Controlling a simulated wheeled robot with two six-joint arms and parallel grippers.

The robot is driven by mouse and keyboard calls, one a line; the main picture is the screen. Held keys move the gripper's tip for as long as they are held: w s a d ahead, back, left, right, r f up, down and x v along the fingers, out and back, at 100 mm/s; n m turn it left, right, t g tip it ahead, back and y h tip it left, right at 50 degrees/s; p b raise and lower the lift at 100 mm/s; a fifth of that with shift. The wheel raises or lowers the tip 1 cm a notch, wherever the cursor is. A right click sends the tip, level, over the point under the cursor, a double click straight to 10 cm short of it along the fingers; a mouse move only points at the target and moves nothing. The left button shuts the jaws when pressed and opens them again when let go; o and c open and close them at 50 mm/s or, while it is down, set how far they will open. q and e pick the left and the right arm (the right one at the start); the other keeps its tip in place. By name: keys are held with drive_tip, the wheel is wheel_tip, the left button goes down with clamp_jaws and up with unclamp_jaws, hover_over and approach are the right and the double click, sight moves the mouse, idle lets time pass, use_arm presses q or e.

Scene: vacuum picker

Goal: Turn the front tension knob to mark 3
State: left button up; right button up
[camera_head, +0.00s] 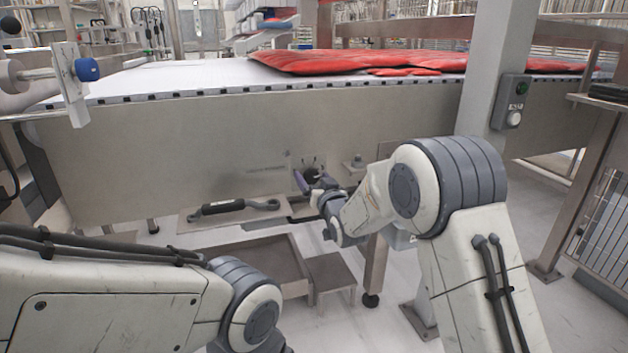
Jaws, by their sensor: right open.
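The front tension knob (311,174) is a small dark round knob low on the metal side panel of the machine. Small marks sit around it, too small to read from here. My right gripper (310,182) is at the knob, open, with one purplish finger on the knob's left side. The other finger is partly hidden by the wrist, and I cannot tell whether either finger touches the knob. My left arm crosses the lower left, and its gripper is not in view.
A blue knob (88,69) is on a bracket at the belt's left end. Red material (340,61) lies on the white belt (190,76). Below the panel, a dark-handled tool (235,208) lies on a shelf. A switch box (514,101) is on the right post.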

clamp_jaws()
drive_tip(key=shift+n, duration=0.4)
drive_tip(key=n, duration=0.4)
drive_tip(key=n+b, duration=0.1)
drive_tip(key=n, duration=0.4)
drive_tip(key=shift+a+f, duration=0.1)
drive_tip(key=n, duration=0.5)
drive_tip(key=shift+s+b, duration=0.1)
drive_tip(key=shift+b, duration=0.2)
drive_tip(key=n, duration=0.4)
drive_tip(key=shift+f+n+b, duration=0.15)
drive_tip(key=shift+n+b, duration=0.15)
drive_tip(key=shift+n, duration=0.1)
drive_tip(key=shift+a, duration=0.1)
